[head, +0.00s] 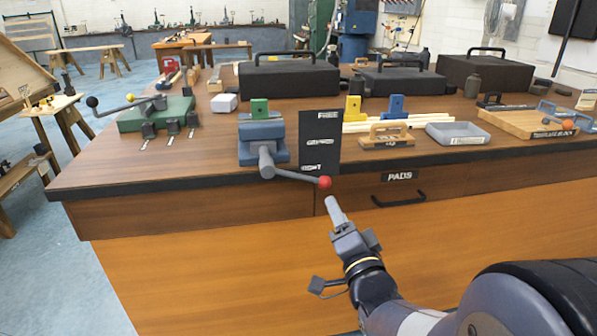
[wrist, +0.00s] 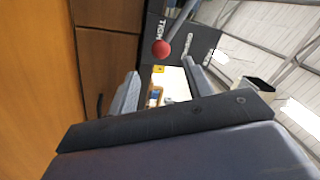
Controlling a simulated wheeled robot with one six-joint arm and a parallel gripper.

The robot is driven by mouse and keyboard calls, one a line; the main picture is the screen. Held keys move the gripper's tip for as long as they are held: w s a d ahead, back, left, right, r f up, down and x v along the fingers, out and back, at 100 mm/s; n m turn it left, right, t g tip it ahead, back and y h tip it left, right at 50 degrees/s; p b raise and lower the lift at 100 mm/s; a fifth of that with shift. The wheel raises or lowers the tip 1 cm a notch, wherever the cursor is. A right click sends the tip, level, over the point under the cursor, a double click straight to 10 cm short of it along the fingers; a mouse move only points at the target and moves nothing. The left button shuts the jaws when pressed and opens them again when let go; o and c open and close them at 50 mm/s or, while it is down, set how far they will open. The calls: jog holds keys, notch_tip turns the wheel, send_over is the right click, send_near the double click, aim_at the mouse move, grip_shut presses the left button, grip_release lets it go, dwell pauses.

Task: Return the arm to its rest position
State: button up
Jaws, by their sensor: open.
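My gripper (head: 338,212) is in front of the workbench's front face, just below the red ball (head: 324,182) at the end of the vise handle. In the head view it looks apart from the ball and from the drawer front behind it. In the wrist view the two fingers of my gripper (wrist: 163,84) stand apart with nothing between them. The red ball (wrist: 161,48) shows beyond the fingertips there. My arm reaches in from the lower right of the head view.
The blue-grey vise (head: 262,143) is fixed at the bench's front edge beside a black labelled panel (head: 320,142). A drawer marked PADS has a black handle (head: 399,200) right of my gripper. Black cases (head: 290,78) stand on the bench top (head: 215,165). Open floor (head: 50,260) lies left.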

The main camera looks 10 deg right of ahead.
aim_at(326, 188)
jog(key=x, duration=0.9)
jog(key=shift+w, duration=0.15)
jog(key=shift+w+r, duration=0.15)
jog(key=shift+w, duration=0.3)
